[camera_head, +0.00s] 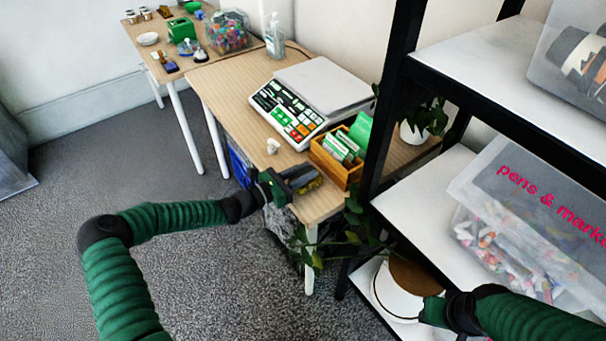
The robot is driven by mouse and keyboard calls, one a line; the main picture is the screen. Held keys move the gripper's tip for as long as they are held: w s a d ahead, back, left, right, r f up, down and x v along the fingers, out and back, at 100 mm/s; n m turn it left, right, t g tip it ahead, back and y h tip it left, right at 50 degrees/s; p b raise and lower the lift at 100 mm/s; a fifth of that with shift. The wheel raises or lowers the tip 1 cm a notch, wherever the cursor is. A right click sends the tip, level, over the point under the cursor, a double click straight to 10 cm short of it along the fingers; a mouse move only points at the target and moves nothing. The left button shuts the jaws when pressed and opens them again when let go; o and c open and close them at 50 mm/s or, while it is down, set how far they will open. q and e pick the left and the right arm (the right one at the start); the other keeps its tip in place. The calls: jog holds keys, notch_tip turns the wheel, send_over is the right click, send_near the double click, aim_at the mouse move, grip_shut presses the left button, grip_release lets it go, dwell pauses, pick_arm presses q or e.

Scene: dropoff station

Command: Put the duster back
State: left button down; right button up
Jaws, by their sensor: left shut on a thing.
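My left gripper (296,183) is at the front edge of the near wooden table (232,92), close to the wooden card box. It is shut on a small dark thing with a yellowish-brown side (309,185), which I take to be the duster. The jaws hide much of it, and I cannot tell whether it touches the table. My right gripper (434,311) is at the lower right, in front of a white round container; its fingers are not clear.
A scale (305,112), a small white object (273,146) and a wooden box (335,167) of green cards occupy the table. A black-framed shelf (388,100) with a pens bin (540,205) stands at right. A plant (358,225) hangs below.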

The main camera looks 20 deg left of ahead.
pick_arm(q)
jog(key=shift+d+r, duration=0.1)
jog(key=shift+d, duration=0.1)
jog(key=shift+a, duration=0.35)
jog(key=c, duration=1.4)
grip_release()
jog(key=shift+a+f, duration=0.2)
jog(key=shift+a, duration=0.15)
jog(key=shift+c, duration=0.2)
jog(key=o, duration=0.3)
jog(key=shift+a+f, duration=0.1)
jog(key=shift+a, duration=0.25)
jog(key=shift+d+r, duration=0.25)
jog(key=shift+d, duration=0.4)
jog(key=shift+s+a, duration=0.2)
jog(key=shift+s, duration=0.05)
jog(key=p+v, duration=0.1)
jog(key=v, duration=1)
jog(key=shift+s+a+p, duration=0.25)
jog(key=shift+p, duration=0.15)
pick_arm(e)
jog(key=shift+a+r, duration=0.1)
jog(key=shift+r, duration=0.85)
pick_arm(q)
jog(key=shift+f, duration=0.1)
